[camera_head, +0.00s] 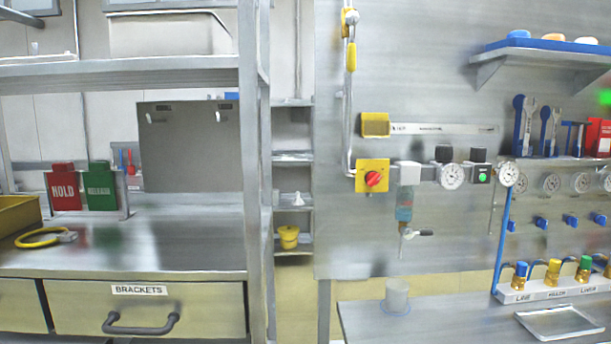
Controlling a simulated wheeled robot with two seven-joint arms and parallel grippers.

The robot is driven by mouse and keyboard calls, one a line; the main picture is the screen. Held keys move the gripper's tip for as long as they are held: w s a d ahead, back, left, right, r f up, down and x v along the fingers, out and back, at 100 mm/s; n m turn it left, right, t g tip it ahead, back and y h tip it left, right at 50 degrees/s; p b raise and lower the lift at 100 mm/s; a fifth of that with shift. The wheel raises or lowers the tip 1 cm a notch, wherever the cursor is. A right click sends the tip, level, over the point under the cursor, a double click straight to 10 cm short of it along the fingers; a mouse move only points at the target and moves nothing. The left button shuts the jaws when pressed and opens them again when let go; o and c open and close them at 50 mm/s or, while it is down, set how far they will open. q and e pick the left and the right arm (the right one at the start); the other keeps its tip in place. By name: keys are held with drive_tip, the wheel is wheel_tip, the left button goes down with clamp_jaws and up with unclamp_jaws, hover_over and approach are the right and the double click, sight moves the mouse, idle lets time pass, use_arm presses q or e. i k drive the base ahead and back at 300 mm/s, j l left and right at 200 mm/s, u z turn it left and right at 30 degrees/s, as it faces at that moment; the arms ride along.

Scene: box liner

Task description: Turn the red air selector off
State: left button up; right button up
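The red air selector (373,179) is a round red knob on a square yellow plate. It is fixed to the metal wall panel, right of centre in the head view. A metal pipe runs down to it from a yellow-handled valve (350,55) above. The knob's exact setting is too small to read. Neither of my grippers shows in this view.
Right of the selector sit a regulator with a clear bowl (404,205) and gauges (452,176). Below, a bench (450,325) holds a clear cup (397,296) and a tray (558,322). A shelf post (252,150) stands left. Space before the selector looks clear.

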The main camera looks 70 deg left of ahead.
sight(373, 178)
drive_tip(key=u, duration=1.8)
